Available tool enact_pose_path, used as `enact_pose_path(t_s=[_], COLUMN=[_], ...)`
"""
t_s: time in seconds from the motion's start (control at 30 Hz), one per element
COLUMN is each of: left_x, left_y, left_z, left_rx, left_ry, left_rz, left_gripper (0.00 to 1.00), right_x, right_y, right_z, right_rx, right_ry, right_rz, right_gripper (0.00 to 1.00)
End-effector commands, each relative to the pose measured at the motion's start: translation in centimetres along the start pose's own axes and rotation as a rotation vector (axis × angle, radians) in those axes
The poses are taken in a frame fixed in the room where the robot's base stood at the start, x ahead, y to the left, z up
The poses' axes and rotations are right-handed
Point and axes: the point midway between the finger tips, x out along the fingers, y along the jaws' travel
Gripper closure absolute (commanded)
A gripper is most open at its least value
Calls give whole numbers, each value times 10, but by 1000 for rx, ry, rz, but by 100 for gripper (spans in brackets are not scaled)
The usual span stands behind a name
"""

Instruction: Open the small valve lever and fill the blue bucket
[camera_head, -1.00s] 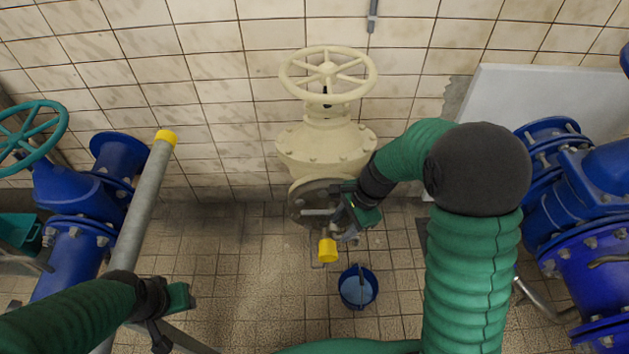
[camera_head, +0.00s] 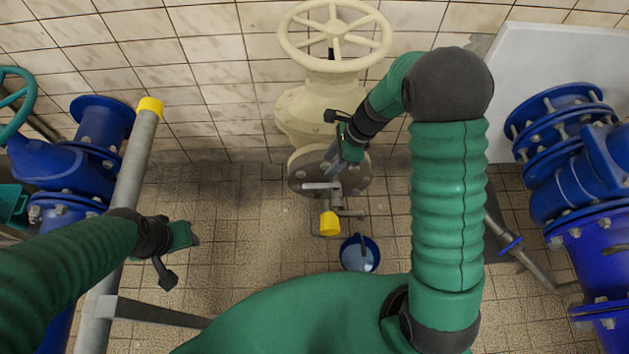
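The blue bucket (camera_head: 360,254) stands upright on the tiled floor below the small pipe outlet, which ends in a yellow fitting (camera_head: 329,223). Its inside looks pale blue; I cannot tell whether that is water. The small valve lever (camera_head: 320,186) is a thin grey bar pointing left, in front of the round grey flange (camera_head: 305,170). My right gripper (camera_head: 338,160) is in front of the flange's top, just above the lever. It looks apart from the lever, and its fingers are too small to read. My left gripper (camera_head: 190,236) hangs over the floor at left, away from the valve, its opening unclear.
A large cream handwheel valve (camera_head: 335,40) stands behind the flange against the tiled wall. A grey pole with a yellow cap (camera_head: 150,106) rises at left beside blue pipes (camera_head: 70,170). More blue pipes (camera_head: 590,230) fill the right. The floor left of the bucket is clear.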

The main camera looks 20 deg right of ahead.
Motion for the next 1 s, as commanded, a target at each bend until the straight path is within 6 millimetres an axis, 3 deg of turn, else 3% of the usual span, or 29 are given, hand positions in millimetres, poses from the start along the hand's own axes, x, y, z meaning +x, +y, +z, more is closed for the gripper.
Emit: enact_pose_path(t_s=[0.03, 0.2, 0.43, 0.6, 0.83, 1.0], left_x=[10, 26, 41, 44, 43, 43], left_y=[0, 0, 0, 0, 0, 0], left_z=[2, 6, 10, 10, 10, 10], left_rx=[0, 0, 0, 0, 0, 0], left_ry=[0, 0, 0, 0, 0, 0], left_rz=[0, 0, 0, 0, 0, 0], left_gripper=[60, 60, 60, 60, 60, 60], right_x=[20, 65, 112, 124, 124, 124], right_y=[1, 1, 0, 0, 0, 0], right_z=[-3, -3, -2, -2, -1, -1], right_rx=[1, 0, 1, 0, 0, 0], right_ry=[0, 0, 0, 1, 0, 0], right_rz=[4, 4, 2, 0, -1, 0], right_gripper=[60, 60, 60, 60, 60, 81])
